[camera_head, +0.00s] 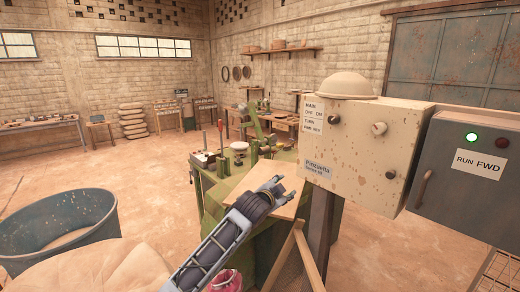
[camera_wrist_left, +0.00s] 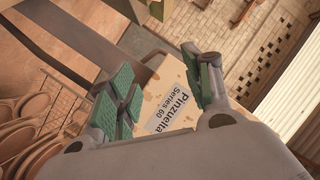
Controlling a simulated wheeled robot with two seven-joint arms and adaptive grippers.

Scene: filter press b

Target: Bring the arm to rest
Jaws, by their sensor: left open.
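My left arm comes in from the lower left in the head view, and its gripper (camera_head: 278,187) is in mid-air over a light board (camera_head: 262,205), left of the beige control box. In the left wrist view the two green-padded fingers (camera_wrist_left: 160,90) stand apart with nothing between them. Behind them shows the beige box with its "Pinzuelta Series 60" label (camera_wrist_left: 172,112). My right gripper is not in view.
The beige box (camera_head: 400,150) on a dark post (camera_head: 320,235) stands close to the right of my gripper. A grey "RUN FWD" cabinet (camera_head: 465,185) is farther right. A green machine (camera_head: 215,190) stands behind, and a blue drum (camera_head: 60,225) at left.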

